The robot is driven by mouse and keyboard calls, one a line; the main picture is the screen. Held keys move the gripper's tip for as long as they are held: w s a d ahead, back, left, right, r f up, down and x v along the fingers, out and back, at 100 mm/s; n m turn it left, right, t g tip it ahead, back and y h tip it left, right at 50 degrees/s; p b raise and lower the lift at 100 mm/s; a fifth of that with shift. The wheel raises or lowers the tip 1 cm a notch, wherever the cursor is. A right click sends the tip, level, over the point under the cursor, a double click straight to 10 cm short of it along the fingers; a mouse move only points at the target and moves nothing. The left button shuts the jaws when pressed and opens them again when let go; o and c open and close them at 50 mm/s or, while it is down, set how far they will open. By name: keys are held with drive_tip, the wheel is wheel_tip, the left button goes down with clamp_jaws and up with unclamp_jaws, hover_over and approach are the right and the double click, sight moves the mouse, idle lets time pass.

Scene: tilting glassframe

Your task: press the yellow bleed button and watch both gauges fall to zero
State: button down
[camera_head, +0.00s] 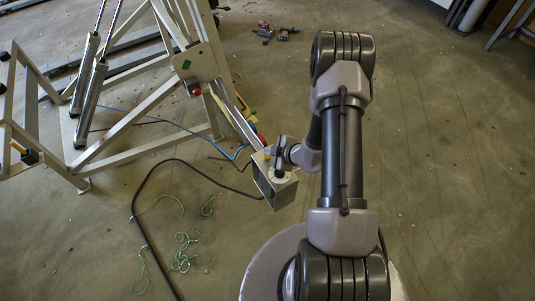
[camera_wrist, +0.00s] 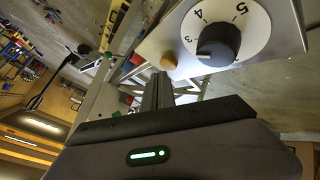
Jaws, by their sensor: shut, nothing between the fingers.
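My gripper (camera_wrist: 158,82) is shut and empty in the wrist view, its narrow fingers pointing at a grey control panel (camera_wrist: 268,62). A tan-yellow round button (camera_wrist: 168,61) sits near the panel's lower left edge, just beyond the fingertips. I cannot tell whether they touch it. Beside it is a black knob (camera_wrist: 218,44) on a white dial numbered 3 to 5. In the head view the control box (camera_head: 264,188) stands at the end of a frame arm, with my gripper (camera_head: 280,158) at its upper side. I cannot make out either gauge.
A pale metal frame (camera_head: 150,103) with two grey cylinders (camera_head: 88,90) fills the left. A plate with a red button (camera_head: 196,91) is on it. A black cable (camera_head: 146,225) and green string (camera_head: 183,240) lie on the floor. The right-hand floor is mostly clear.

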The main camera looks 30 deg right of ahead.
sight(269, 157)
drive_tip(key=shift+r, duration=0.35)
wheel_tip(269, 157, up, 5)
drive_tip(key=p, duration=0.5)
drive_tip(key=shift+f, duration=0.1)
idle(0.5)
